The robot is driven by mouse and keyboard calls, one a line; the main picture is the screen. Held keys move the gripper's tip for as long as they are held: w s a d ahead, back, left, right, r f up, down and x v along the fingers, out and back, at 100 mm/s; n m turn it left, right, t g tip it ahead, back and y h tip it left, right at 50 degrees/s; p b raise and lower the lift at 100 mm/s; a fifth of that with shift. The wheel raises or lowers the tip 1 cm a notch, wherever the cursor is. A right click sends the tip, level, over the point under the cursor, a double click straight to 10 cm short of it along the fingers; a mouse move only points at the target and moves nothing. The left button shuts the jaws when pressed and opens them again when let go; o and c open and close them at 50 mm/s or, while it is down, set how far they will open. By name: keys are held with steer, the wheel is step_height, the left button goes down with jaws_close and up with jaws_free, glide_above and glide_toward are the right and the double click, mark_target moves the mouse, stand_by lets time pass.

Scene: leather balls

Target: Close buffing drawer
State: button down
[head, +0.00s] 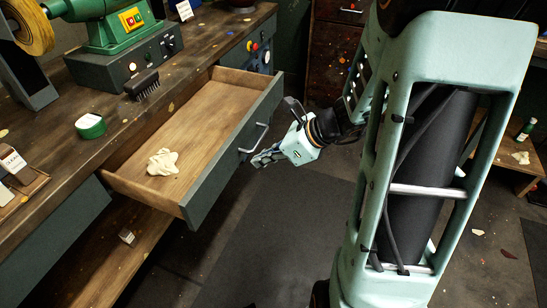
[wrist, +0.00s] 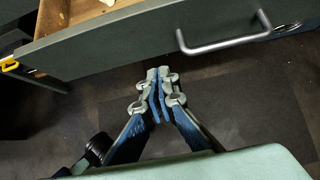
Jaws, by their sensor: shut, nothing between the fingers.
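The buffing drawer (head: 185,130) is pulled out from under the workbench, with a crumpled cream cloth (head: 163,163) lying inside it. Its dark grey-green front carries a metal bar handle (head: 253,142). In the wrist view the drawer front (wrist: 110,45) crosses the top, with the handle (wrist: 225,43) right of centre. My gripper (head: 257,162) is shut and empty, in front of the drawer face and near the handle. In the wrist view my gripper (wrist: 158,73) points at the front, its tips left of and below the handle, apart from it.
The workbench (head: 105,125) bears a green buffing machine (head: 115,30), a brush (head: 142,85) and a green round tin (head: 90,126). A lower shelf (head: 110,265) runs beneath the drawer. A small wooden table (head: 515,165) stands at the right. The floor (head: 285,215) before the drawer is clear.

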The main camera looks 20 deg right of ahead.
mark_target(233, 160)
steer(key=shift+w+a+f+b, duration=0.15)
steer(key=shift+w+a+f, duration=0.1)
steer(key=shift+w+a, duration=0.4)
steer(key=shift+w+a+f+b, duration=0.2)
steer(key=shift+w+a, duration=0.3)
steer(key=shift+a, duration=0.3)
steer(key=shift+w+a+f+b, duration=0.15)
steer(key=shift+w+a+f, duration=0.1)
steer(key=shift+w+a, duration=0.4)
steer(key=shift+a, duration=0.15)
steer(key=shift+w+a, duration=0.15)
steer(key=shift+a, duration=0.1)
steer(key=w+a+p, duration=0.2)
steer(key=w+a, duration=0.3)
steer(key=a, duration=0.1)
steer(key=w+a+p, duration=0.2)
steer(key=w+a, duration=0.3)
steer(key=a, duration=0.2)
steer(key=w+a+p, duration=0.2)
steer(key=w+a, duration=0.4)
steer(key=a, duration=0.1)
steer(key=shift+a+p, duration=0.2)
steer(key=shift+p, duration=0.1)
steer(key=shift+a+r, duration=0.1)
steer(key=shift+r, duration=0.05)
steer(key=shift+a+r, duration=0.1)
